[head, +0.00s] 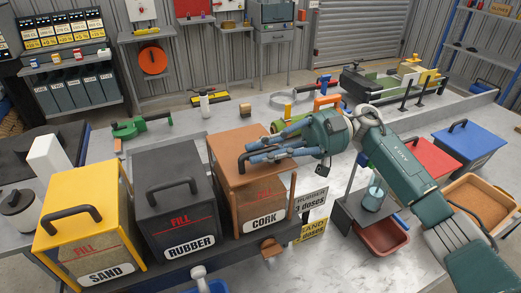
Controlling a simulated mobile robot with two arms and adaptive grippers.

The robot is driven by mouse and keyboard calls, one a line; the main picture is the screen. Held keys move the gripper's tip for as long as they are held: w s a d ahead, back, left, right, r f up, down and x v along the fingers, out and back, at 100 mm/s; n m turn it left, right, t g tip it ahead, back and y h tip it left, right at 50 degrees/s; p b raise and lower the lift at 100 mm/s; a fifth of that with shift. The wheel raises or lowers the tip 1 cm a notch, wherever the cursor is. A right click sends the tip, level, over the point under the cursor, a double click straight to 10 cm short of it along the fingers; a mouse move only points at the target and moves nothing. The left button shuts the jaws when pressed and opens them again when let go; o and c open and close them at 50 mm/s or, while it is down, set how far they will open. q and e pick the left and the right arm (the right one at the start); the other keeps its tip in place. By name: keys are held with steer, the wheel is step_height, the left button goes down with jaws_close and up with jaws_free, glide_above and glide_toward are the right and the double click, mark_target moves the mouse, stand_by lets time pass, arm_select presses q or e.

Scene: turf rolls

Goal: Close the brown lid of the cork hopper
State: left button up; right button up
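The cork hopper (262,205) is the brown box with a "CORK" label, right of the black rubber hopper. Its brown lid (228,142) lies over the top and looks roughly level; I cannot tell whether it sits fully down. The lid's dark handle (242,165) is partly hidden by my fingers. My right gripper (254,152) reaches in from the right, its blue fingers over the lid at the handle. I cannot tell whether they touch or grip it. My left gripper is not in view.
The black rubber hopper (180,225) and the yellow sand hopper (90,245) stand to the left, lids down. Dose signs (311,198) stand at the right.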

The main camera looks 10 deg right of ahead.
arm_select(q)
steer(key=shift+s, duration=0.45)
arm_select(e)
jaws_close()
steer(key=shift+s+f+n+b, duration=0.25)
steer(key=shift+f+n+b, duration=0.25)
steer(key=shift+f+b, duration=0.45)
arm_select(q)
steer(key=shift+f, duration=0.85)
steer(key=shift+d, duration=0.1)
arm_select(e)
steer(key=shift+o, duration=2.3)
jaws_free()
steer(key=shift+w+d, duration=0.1)
steer(key=shift+d, duration=0.15)
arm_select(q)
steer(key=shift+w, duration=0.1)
arm_select(e)
steer(key=w+d, duration=0.1)
steer(key=d, duration=0.6)
steer(key=shift+w, duration=0.15)
